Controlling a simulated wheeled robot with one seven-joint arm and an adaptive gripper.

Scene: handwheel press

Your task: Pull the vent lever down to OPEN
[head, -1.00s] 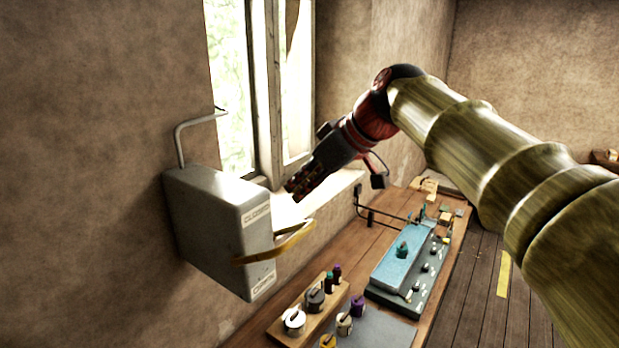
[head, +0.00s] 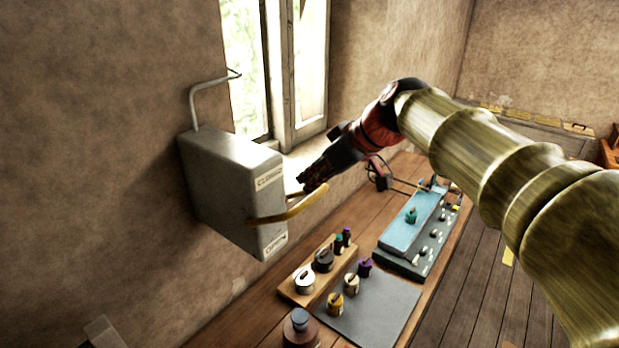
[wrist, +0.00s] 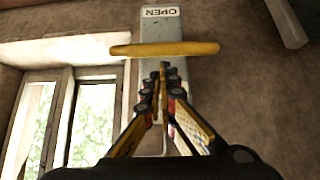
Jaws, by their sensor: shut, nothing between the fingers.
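The vent box (head: 215,185) is a grey metal case on the wall, with a CLOSED label (head: 269,178) high on its front and an OPEN label (head: 275,243) low. The yellow vent lever (head: 285,213) sticks out from the front between the two labels. My gripper (head: 306,186) is shut and empty, with its tips just above the lever's outer part. In the wrist view the lever (wrist: 165,49) crosses just beyond my fingertips (wrist: 163,70), with the OPEN label (wrist: 160,12) past it, upside down. I cannot tell whether the tips touch the lever.
A bent grey pipe (head: 193,100) rises from the box top. A window (head: 285,70) stands behind. Below is a wooden bench (head: 262,322) with a blue-topped panel (head: 410,225), a rack of small knobbed pieces (head: 322,265) and a grey mat (head: 375,310).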

